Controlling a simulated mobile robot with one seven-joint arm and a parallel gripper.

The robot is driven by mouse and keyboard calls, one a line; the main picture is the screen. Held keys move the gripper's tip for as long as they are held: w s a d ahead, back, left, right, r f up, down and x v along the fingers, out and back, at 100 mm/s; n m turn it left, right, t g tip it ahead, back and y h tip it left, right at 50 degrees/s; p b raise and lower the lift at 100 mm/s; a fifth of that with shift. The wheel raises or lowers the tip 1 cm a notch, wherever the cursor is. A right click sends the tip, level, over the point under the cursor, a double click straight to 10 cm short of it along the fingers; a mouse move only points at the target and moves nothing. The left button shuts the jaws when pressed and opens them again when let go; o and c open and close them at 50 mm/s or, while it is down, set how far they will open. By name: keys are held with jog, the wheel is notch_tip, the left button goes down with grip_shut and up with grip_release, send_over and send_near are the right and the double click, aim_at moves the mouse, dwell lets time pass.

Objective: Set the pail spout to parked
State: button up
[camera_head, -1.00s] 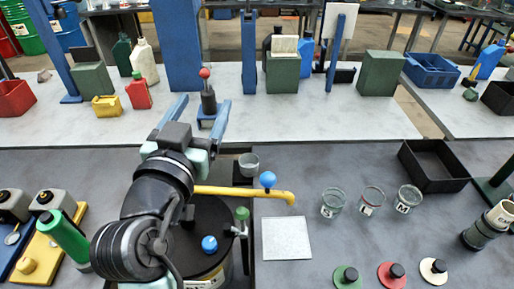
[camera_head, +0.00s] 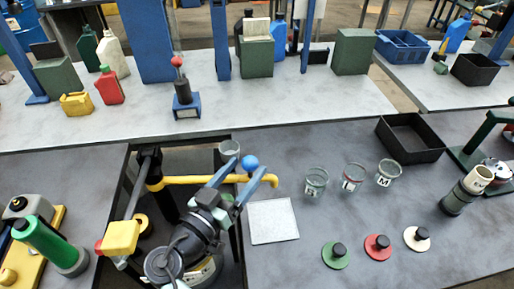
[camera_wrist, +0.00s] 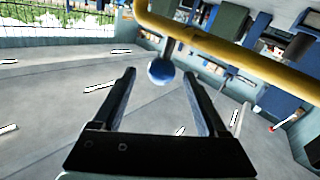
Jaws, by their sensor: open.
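The pail spout is a yellow pipe (camera_head: 185,180) with a downturned right end, and it carries a blue ball knob (camera_head: 250,162). My gripper (camera_head: 246,168) is open, its two fingers pointing at the knob. In the wrist view the knob (camera_wrist: 161,71) shows between the fingertips (camera_wrist: 160,78), hanging from the yellow pipe (camera_wrist: 235,52) that crosses above. I see no finger touching the knob. The pail (camera_head: 207,275) is mostly hidden behind my arm.
Several labelled glass jars, such as one (camera_head: 316,182), stand further right, with coloured lids (camera_head: 336,254) in front. A black tray (camera_head: 410,138) sits behind them. A green cylinder (camera_head: 48,245) stands at left.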

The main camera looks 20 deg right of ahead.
jog(key=p+x, duration=0.1)
jog(key=x, duration=0.5)
jog(key=shift+f, duration=0.1)
grip_shut()
dwell(1.2)
